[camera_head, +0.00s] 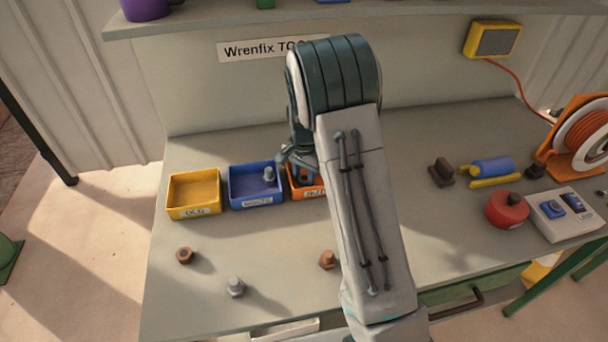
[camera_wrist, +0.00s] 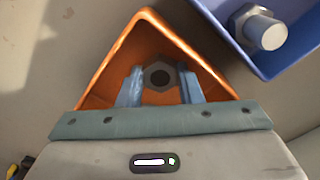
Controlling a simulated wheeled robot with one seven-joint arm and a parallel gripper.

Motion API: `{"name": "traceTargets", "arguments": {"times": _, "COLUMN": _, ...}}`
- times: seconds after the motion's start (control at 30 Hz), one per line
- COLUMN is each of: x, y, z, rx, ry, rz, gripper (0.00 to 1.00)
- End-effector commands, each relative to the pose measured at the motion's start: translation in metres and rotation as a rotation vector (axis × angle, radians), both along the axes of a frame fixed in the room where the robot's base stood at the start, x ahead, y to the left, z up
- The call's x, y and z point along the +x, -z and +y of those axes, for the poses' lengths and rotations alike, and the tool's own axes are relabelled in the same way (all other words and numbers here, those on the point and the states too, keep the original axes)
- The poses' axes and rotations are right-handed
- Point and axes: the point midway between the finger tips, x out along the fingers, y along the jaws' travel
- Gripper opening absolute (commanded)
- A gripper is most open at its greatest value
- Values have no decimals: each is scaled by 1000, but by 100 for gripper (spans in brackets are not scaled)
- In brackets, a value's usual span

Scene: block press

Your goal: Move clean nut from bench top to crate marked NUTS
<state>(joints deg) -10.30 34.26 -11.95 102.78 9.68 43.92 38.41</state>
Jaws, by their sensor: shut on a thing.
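The orange crate (camera_head: 303,193) stands at the right end of a row of crates on the bench top (camera_head: 200,310); its label is partly covered by my arm. My gripper (camera_head: 300,172) is over this crate. In the wrist view the fingers (camera_wrist: 160,88) are shut on a grey nut (camera_wrist: 159,75) with a dark hole. The nut shows inside the outline of the orange crate (camera_wrist: 112,62). Whether it touches the crate's floor I cannot tell.
A blue crate (camera_head: 240,205) with a grey bolt (camera_head: 269,174) and a yellow crate (camera_head: 190,212) stand to the left. A rusty nut (camera_head: 185,255), grey bolt (camera_head: 235,287) and rusty bolt (camera_head: 328,259) lie in front. A red round container (camera_head: 505,210) stands right.

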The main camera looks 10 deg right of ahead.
Motion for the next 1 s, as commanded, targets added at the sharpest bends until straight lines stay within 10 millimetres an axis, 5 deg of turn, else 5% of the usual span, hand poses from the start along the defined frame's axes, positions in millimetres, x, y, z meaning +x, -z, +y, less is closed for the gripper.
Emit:
{"name": "traceTargets", "arguments": {"times": 0.07, "x": 0, "y": 4, "z": 0, "rx": 0, "ry": 0, "rz": 0, "gripper": 8}}
{"name": "traceTargets", "arguments": {"times": 0.1, "x": 0, "y": 3, "z": 0, "rx": 0, "ry": 0, "rz": 0, "gripper": 41}}
{"name": "traceTargets", "arguments": {"times": 0.53, "x": 1, "y": -7, "z": 0, "rx": 0, "ry": -1, "rz": -3, "gripper": 42}}
{"name": "traceTargets", "arguments": {"times": 1.0, "x": 1, "y": -100, "z": 0, "rx": 0, "ry": -2, "rz": -4, "gripper": 42}}
